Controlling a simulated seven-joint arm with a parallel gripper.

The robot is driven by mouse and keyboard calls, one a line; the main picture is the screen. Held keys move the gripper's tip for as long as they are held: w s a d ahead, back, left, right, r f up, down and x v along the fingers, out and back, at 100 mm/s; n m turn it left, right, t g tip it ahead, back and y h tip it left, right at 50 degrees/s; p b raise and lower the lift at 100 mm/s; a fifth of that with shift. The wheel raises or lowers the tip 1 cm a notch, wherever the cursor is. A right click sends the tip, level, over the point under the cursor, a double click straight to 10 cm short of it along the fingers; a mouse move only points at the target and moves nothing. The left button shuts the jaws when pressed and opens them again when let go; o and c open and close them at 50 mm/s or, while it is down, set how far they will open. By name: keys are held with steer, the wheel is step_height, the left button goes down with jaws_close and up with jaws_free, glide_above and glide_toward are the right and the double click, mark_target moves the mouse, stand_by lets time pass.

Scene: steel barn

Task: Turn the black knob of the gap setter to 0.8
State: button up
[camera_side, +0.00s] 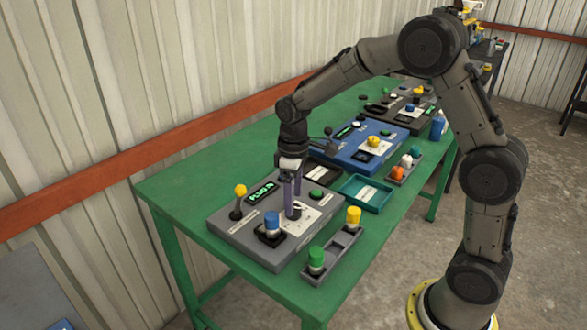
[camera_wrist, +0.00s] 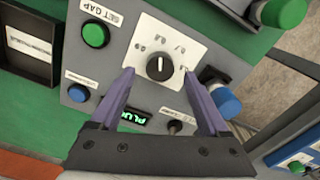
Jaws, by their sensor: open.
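The gap setter is a grey box (camera_side: 238,232) on the green table. In the wrist view its black knob (camera_wrist: 159,67) sits on a white dial plate (camera_wrist: 178,44), with a white line pointing toward the top of the picture. The small numbers around the dial are too blurred to read surely. My gripper (camera_wrist: 158,72) is open, with one purple finger on each side of the knob and visible gaps between. In the side view my gripper (camera_side: 292,212) points down over the dial plate, and the knob is mostly hidden behind the fingers.
The box also carries a display (camera_side: 261,193) reading "PLUG IN", a yellow-topped lever (camera_side: 239,190), a green button (camera_wrist: 95,35) and a blue plug (camera_side: 272,220). A tray (camera_side: 334,250) with green and yellow plugs stands close in front. A blue device (camera_side: 350,155) stands behind.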

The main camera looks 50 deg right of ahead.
step_height(320, 180, up, 11)
steer(key=shift+r, duration=0.15)
stand_by(0.4)
steer(key=s+a+r+t, duration=0.1)
steer(key=s+r+t, duration=0.1)
steer(key=s+r, duration=0.35)
steer(key=s+a+r+t, duration=0.1)
steer(key=s+r+t, duration=0.15)
steer(key=s, duration=0.55)
steer(key=s+f+m+t, duration=0.1)
steer(key=s+f+m, duration=0.3)
steer(key=s, duration=0.6)
step_height(320, 180, down, 2)
steer(key=shift+s+a+f, duration=0.15)
steer(key=shift+s+a, duration=0.1)
steer(key=shift+s, duration=0.05)
